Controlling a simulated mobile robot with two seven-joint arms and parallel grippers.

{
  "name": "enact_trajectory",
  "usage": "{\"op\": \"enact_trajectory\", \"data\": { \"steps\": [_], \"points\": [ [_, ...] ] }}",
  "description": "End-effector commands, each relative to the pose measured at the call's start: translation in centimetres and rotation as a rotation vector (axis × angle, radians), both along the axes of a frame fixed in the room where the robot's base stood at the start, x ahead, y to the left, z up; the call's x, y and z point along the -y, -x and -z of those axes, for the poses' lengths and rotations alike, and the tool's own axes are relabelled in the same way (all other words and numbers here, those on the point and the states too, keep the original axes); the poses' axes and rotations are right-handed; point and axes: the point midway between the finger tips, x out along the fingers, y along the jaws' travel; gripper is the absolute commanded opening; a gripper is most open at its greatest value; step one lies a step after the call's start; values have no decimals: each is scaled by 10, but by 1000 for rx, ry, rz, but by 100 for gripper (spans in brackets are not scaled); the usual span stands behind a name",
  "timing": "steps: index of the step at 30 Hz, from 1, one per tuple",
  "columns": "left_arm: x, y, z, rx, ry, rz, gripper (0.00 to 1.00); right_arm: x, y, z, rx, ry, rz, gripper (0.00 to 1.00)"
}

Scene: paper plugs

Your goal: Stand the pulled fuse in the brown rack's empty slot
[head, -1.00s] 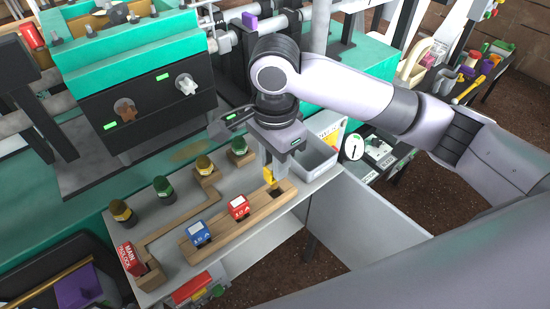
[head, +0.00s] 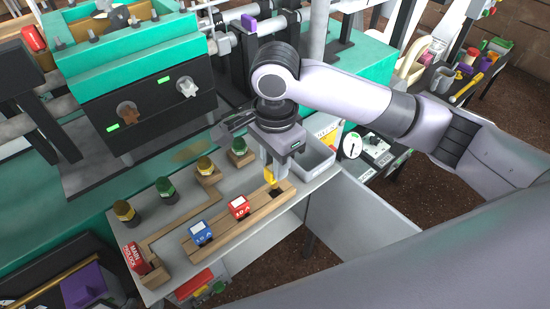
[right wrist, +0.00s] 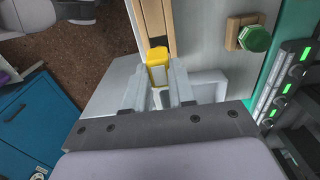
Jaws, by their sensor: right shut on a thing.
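The pulled fuse is yellow (head: 270,177) and is held upright between the fingers of my right gripper (head: 270,174). It also shows in the right wrist view (right wrist: 158,68), gripped between both fingertips. The brown rack (head: 221,235) is a long wooden bar holding a blue fuse (head: 200,232) and a red fuse (head: 238,207). The yellow fuse is over the rack's right end, by the dark empty slot (head: 275,190). I cannot tell whether its lower end touches the slot. My left gripper is not in view.
Green and yellow-capped plugs (head: 165,189) stand behind the rack. A red main block (head: 134,257) is at the board's front left. A grey open bin (head: 318,160) is right of my gripper. A teal machine (head: 130,50) stands behind.

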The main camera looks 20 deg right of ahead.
Motion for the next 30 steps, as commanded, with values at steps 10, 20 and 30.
{"op": "enact_trajectory", "data": {
  "steps": [10,20,30],
  "points": [
    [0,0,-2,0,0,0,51,0,0,6,-1,1,1,0],
    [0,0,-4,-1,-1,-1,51,0,0,16,-1,0,1,0],
    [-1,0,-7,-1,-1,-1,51,0,0,26,-1,0,0,0]
  ]
}}
